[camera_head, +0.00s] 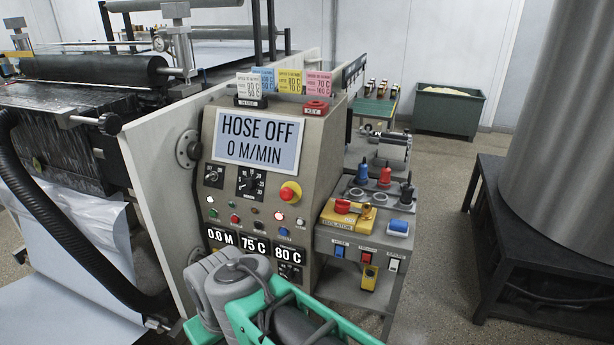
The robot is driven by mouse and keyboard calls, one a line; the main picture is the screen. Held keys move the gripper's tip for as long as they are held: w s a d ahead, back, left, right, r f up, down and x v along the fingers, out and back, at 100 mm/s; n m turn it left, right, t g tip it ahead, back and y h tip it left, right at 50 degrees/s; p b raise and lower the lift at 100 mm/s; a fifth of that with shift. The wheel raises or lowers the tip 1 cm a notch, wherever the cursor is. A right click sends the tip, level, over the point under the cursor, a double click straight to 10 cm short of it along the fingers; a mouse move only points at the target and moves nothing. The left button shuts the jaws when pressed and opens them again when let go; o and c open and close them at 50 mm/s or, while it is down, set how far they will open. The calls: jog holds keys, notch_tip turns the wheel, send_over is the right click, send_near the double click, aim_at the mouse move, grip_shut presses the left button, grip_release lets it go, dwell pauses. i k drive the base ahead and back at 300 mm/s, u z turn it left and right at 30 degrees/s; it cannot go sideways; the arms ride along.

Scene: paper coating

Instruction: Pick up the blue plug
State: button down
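The blue plug (362,170) stands upright at the back left of the top of a grey side stand (335,240), right of the control console. A red plug (385,176) and a dark plug (406,194) stand in a row to its right, apart from it. The lower ends of the plugs are too small to make out. My arm's grey and teal links show at the bottom centre, in front of the console and well short of the plugs. I see no gripper fingers in this view.
A yellow isolator with a red handle (343,206) and a blue-topped block (399,226) sit in front of the plugs. The console (262,180) rises at their left. A large metal cylinder (565,130) on a dark base stands at right. Floor between is clear.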

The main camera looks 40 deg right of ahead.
aim_at(362, 169)
jog(key=z, duration=1.85)
jog(key=k, duration=0.5)
jog(key=u, duration=1.8)
jog(key=i, duration=1.05)
jog(key=z, duration=1.55)
